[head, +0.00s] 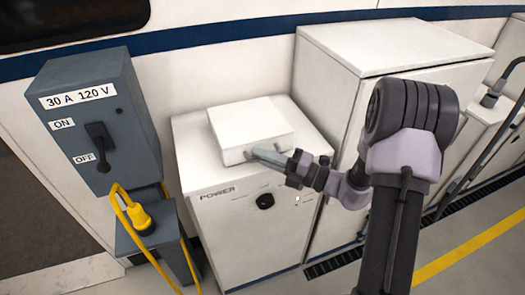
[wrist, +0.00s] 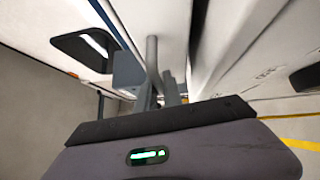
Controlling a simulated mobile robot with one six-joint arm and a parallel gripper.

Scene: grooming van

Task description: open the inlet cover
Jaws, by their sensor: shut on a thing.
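A white box-like cover (head: 250,120), which I take to be the inlet cover, sits on top of the white cabinet marked POWER (head: 250,228). It looks shut, with its top flat. My gripper (head: 264,156) reaches in from the right, its fingers at the cover's front edge. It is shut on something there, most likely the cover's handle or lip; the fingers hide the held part. In the wrist view my gripper's fingers (wrist: 160,78) stand close together against a pale surface, and what lies between them is hard to make out.
A grey switch box (head: 100,115) labelled 30 A 120 V stands at the left, with a yellow plug (head: 140,215) and cable below it. A taller white cabinet (head: 390,45) is close on the right. Open floor with a yellow line (head: 470,245) lies at lower right.

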